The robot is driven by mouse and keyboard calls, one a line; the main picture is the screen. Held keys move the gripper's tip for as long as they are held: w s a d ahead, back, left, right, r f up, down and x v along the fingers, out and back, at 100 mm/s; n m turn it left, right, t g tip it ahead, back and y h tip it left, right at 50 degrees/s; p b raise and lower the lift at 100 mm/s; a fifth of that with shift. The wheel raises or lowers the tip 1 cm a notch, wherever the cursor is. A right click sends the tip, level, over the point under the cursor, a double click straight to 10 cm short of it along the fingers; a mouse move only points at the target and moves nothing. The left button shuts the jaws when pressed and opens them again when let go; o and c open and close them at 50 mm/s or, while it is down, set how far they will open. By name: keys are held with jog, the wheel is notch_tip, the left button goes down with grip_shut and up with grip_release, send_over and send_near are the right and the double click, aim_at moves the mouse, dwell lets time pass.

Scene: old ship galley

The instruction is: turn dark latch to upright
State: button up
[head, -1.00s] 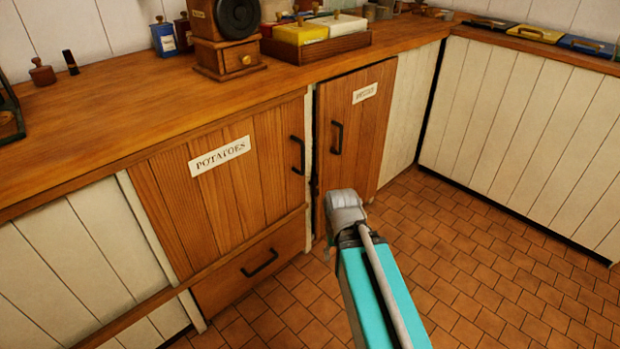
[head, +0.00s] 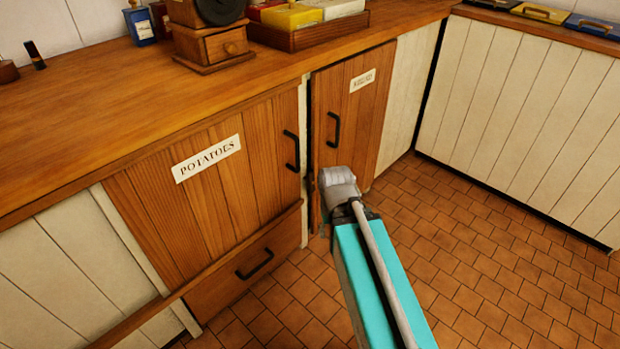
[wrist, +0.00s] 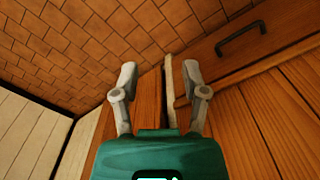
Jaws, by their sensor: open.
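My gripper (wrist: 158,76) is open and empty in the wrist view, its two fingers spread over the narrow wooden door (wrist: 148,105) and the pale post (wrist: 171,85) beside it. In the head view my arm's end is in front of the lower part of this narrow door (head: 356,105); the fingertips are hidden there. I cannot clearly make out a dark latch in either view. Dark handles show on the narrow door (head: 334,130), on the POTATOES door (head: 291,150) and on the drawer (head: 254,265). The drawer handle also shows in the wrist view (wrist: 241,37).
The wooden counter (head: 110,125) runs above the doors. It holds a coffee grinder (head: 212,45) and a wooden tray (head: 310,37) of coloured boxes. White panelled cupboards (head: 520,110) stand at the right. The tiled floor (head: 470,250) is clear.

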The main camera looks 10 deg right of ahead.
jog(key=shift+o, duration=1)
jog(key=shift+w, duration=0.1)
jog(key=n+t+y+p, duration=0.2)
jog(key=n+t+p, duration=0.2)
jog(key=n, duration=0.3)
send_near(312, 178)
jog(key=a+v, duration=0.1)
jog(key=v, duration=0.3)
jog(key=shift+d+f, duration=0.15)
jog(key=shift+d, duration=0.3)
jog(key=shift+f, duration=0.15)
jog(key=b+x, duration=1.2)
jog(key=x, duration=0.1)
jog(key=shift+w+f, duration=0.2)
jog(key=shift+f, duration=0.05)
